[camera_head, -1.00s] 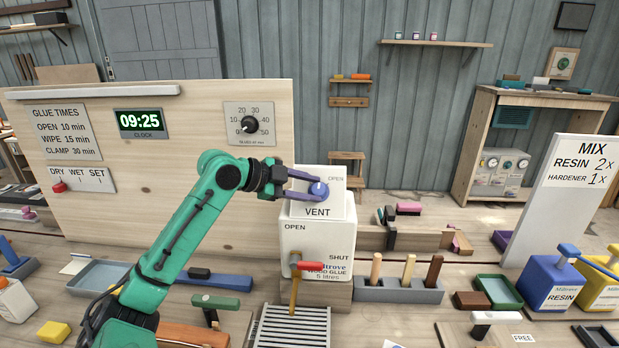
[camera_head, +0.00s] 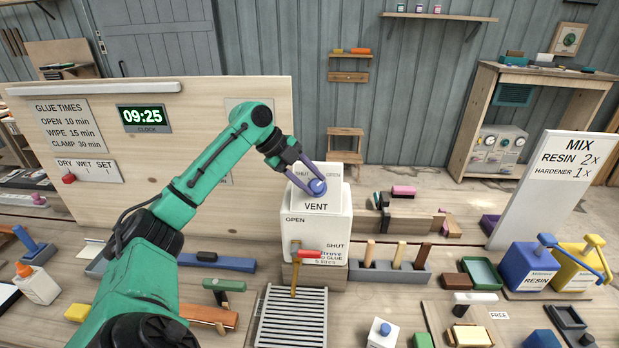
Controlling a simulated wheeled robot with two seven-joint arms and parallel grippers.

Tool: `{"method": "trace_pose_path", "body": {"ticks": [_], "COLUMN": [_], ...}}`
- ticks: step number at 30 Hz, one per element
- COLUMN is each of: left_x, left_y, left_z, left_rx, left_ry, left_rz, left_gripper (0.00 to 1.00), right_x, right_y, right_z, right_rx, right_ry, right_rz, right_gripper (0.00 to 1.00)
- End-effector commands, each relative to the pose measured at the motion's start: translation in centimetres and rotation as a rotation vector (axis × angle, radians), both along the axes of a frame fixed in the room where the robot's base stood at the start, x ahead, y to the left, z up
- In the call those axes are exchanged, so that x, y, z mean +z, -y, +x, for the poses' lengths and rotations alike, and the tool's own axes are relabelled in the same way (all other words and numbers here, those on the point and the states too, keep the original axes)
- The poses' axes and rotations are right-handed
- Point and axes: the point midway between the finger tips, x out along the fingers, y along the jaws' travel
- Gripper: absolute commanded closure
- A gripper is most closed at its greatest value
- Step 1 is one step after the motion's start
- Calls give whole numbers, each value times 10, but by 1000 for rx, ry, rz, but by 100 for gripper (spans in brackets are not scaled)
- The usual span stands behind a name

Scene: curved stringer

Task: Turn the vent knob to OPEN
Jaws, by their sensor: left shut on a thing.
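The vent knob (camera_head: 317,187) is a round blue knob on a white panel marked VENT (camera_head: 316,206), with SHUT at its upper left and OPEN at its upper right. The panel tops a white wood glue container (camera_head: 317,235). My left gripper (camera_head: 311,183) has its purple fingers shut on the knob, coming from the upper left. The fingers partly cover the knob, and I cannot tell where its pointer is. My right gripper does not show.
A red-handled tap (camera_head: 309,254) sticks out of the container's front, above a slatted grate (camera_head: 292,316). A rack of handled tools (camera_head: 390,272) stands to the right. A wooden board with a clock (camera_head: 143,118) rises behind my left arm.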

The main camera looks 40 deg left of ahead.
Motion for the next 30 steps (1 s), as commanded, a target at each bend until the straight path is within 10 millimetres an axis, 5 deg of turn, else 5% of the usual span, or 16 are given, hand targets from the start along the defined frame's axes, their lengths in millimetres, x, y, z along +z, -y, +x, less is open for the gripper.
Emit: {"method": "trace_pose_path", "body": {"ticks": [14, 15, 17, 30], "left_x": [-4, -4, -4, 3], "left_y": [1, 1, 1, -3], "left_z": [-1, -1, -1, -2], "left_rx": [-13, -13, -13, -9], "left_ry": [-18, -18, -17, -8], "left_rz": [10, 10, 9, 9], "left_gripper": [100, 43, 24, 24], "right_x": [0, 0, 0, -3], "right_y": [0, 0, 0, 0], "right_z": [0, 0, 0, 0], "right_rx": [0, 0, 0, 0], "right_ry": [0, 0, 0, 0], "right_rz": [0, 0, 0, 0], "right_gripper": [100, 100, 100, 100]}}
